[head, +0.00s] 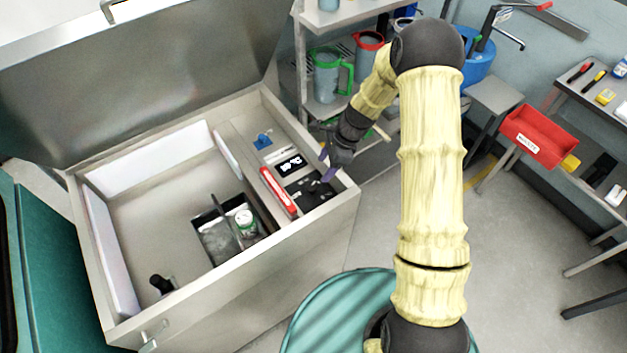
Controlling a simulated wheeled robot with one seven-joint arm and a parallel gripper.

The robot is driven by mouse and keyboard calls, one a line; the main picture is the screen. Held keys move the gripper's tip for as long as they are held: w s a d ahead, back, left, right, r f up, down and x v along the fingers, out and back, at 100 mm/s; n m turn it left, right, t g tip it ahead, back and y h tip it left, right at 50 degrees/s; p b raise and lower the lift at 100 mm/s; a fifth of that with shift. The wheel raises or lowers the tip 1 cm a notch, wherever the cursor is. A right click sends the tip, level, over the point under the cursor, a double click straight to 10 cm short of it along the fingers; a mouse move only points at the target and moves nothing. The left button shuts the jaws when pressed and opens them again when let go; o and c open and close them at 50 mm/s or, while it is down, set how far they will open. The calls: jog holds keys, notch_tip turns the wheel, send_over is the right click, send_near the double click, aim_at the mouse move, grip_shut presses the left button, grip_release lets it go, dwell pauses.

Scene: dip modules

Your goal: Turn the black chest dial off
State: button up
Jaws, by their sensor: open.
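The open metal chest (235,300) has a control strip along its right side. A dark panel (310,193) at the near end of that strip carries a small black shape that looks like the dial; its pointer setting is too small to read. A small black display with white marks (290,165) sits just behind it. My gripper (325,164) is open and empty, with purplish fingertips just above the right rim, close to the panel. The gripper and wrist partly cover this corner. I cannot tell whether a finger touches the dial.
The chest lid (150,80) stands raised behind. Inside are a metal basket (216,243) with a can (245,222) and a black knob-like object (161,284). A shelf with jugs (326,75) stands behind my wrist.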

aim_at(312, 186)
jog(key=p+x, duration=0.2)
jog(key=x, duration=0.6)
jog(key=shift+a+f, duration=0.1)
jog(key=shift+f, duration=0.05)
jog(key=shift+a+f, duration=0.15)
jog(key=shift+f, duration=0.45)
jog(key=shift+s, duration=0.15)
jog(key=shift+c, duration=1.3)
jog(key=c, duration=0.7)
